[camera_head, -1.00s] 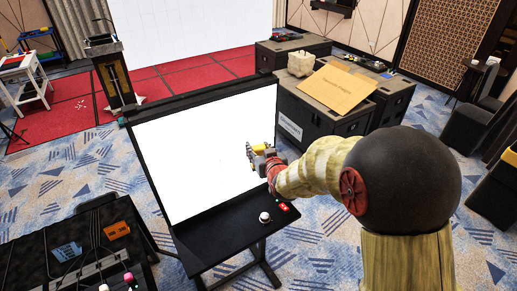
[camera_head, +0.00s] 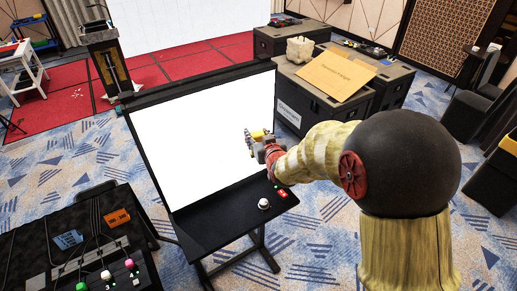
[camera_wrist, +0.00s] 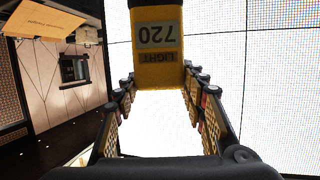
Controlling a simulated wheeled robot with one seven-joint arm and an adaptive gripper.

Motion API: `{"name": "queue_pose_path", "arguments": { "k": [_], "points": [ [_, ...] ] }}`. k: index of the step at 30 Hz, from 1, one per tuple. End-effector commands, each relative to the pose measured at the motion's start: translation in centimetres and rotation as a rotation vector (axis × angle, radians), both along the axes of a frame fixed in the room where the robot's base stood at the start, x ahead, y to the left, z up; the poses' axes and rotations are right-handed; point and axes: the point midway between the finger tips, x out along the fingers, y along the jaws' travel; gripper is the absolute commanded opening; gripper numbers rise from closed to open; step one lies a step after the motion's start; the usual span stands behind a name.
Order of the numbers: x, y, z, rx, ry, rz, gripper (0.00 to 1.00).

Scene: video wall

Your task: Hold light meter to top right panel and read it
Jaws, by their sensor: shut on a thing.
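A yellow and black light meter is held in my gripper (camera_head: 256,145), which is shut on it. In the wrist view the light meter (camera_wrist: 158,45) sits between the fingers, its display reading 720 with LIGHT, upside down. In the head view the light meter (camera_head: 258,134) is a small yellow shape in front of the right part of a bright white screen (camera_head: 200,140) on a black stand. Behind the meter, the wrist view shows the white lit panels (camera_wrist: 240,60) with thin dark seams. I cannot tell whether the meter touches the screen.
A black ledge (camera_head: 225,215) below the screen carries a white knob (camera_head: 263,204) and a red button box (camera_head: 282,193). Black cases (camera_head: 310,110) with a cardboard sheet (camera_head: 335,75) stand behind at right. A black table (camera_head: 35,225) with colored knobs is at lower left. Patterned carpet lies open at right.

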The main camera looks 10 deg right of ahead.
Motion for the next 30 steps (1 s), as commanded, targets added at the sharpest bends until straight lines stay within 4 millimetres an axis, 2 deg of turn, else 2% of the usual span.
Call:
{"name": "queue_pose_path", "arguments": {
  "k": [30],
  "points": [
    [-12.5,-4.2,0.1,0.0,-0.002,-0.002,0.11]
  ]
}}
